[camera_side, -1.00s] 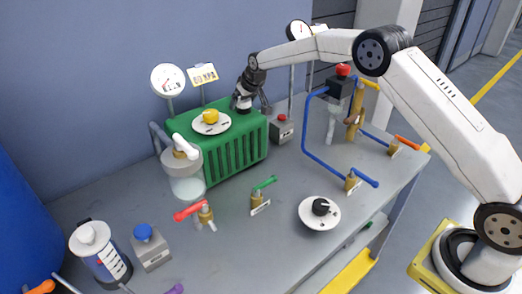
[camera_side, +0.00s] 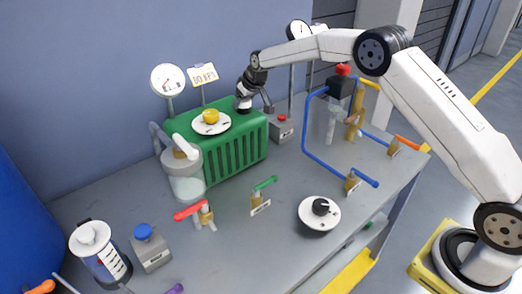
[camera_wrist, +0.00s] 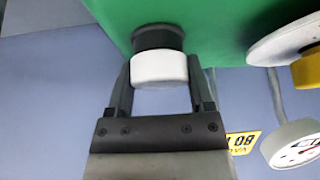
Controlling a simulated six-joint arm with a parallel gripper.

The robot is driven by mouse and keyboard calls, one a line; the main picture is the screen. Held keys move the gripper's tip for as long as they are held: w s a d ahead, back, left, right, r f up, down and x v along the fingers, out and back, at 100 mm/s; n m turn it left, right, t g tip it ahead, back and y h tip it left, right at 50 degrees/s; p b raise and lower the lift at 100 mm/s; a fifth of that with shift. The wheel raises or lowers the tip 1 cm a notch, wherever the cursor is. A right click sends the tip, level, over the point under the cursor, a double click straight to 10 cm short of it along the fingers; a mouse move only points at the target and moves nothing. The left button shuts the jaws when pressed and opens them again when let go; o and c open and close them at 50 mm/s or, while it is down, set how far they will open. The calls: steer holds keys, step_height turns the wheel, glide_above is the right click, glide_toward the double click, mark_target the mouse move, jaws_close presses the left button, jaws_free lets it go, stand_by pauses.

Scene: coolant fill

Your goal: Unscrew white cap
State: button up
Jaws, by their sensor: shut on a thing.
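The white cap (camera_wrist: 159,70) sits on a black neck (camera_wrist: 157,37) on top of the green box (camera_wrist: 220,25). In the side view the green ribbed box (camera_side: 235,150) stands against the wall, and the cap (camera_side: 243,105) shows at its back right corner, partly hidden by my gripper. My gripper (camera_wrist: 160,88) has a finger on each side of the cap and is shut on it. In the side view my gripper (camera_side: 254,100) is tilted over the box's top.
A white disc with a yellow knob (camera_side: 211,116) is on the box beside the cap. A grey red-button box (camera_side: 282,128) and blue pipe (camera_side: 306,130) are to the right.

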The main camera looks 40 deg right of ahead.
steer(key=shift+n+y, duration=0.7)
steer(key=shift+n, duration=0.7)
steer(key=shift+n+g+y, duration=0.4)
steer(key=shift+n+y, duration=0.1)
steer(key=shift+n, duration=0.5)
steer(key=shift+n+y, duration=0.4)
steer(key=shift+n, duration=0.4)
steer(key=shift+n+g+y, duration=0.6)
steer(key=shift+n+g, duration=0.2)
steer(key=shift+n, duration=1)
steer(key=o, duration=1.2)
